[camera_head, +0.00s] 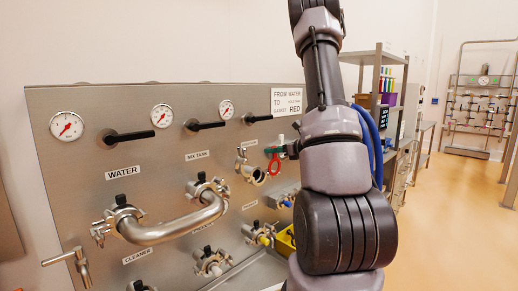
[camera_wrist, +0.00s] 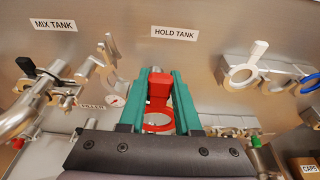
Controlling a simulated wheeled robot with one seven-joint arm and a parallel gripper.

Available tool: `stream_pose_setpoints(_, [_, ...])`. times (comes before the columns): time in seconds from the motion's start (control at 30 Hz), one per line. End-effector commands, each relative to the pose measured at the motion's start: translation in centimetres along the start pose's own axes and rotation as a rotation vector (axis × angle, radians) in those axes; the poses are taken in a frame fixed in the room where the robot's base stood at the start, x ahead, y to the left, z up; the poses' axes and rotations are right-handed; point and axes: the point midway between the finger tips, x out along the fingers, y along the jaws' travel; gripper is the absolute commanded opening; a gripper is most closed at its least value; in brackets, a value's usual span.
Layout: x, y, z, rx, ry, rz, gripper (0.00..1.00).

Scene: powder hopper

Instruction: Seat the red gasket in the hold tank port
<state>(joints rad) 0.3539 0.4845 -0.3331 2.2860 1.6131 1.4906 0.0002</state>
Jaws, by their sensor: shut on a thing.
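The red gasket is a ring with a block-like tab; in the wrist view (camera_wrist: 159,90) the tab sits between the green fingers of my gripper (camera_wrist: 160,76), which is shut on it. The ring hangs below the tab, partly hidden by the gripper. In the head view the gasket (camera_head: 274,165) is upright, just right of the open-mouthed hold tank port (camera_head: 257,175), and my gripper (camera_head: 290,149) is behind it to the right. The HOLD TANK label (camera_wrist: 175,32) is above the gripper. The port is largely hidden in the wrist view; contact cannot be told.
An opened clamp (camera_wrist: 108,62) sticks out left of the gripper. A white ring (camera_wrist: 242,74) and a blue ring (camera_wrist: 310,84) hang at right. A bent steel pipe (camera_head: 175,225) joins the WATER and MIX TANK ports. A sign (camera_head: 287,100) reads from water, gasket red.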

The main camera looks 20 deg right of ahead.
Motion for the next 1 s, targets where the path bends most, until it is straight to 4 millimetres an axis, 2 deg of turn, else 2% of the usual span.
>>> stream_pose_setpoints(0.23, [0.9, -0.2, 0.0, 0.0, 0.001, -0.004, 0.0])
stream_pose_setpoints(1.0, [7.8, -0.2, 0.8, 0.001, 0.0, -0.003, 0.0])
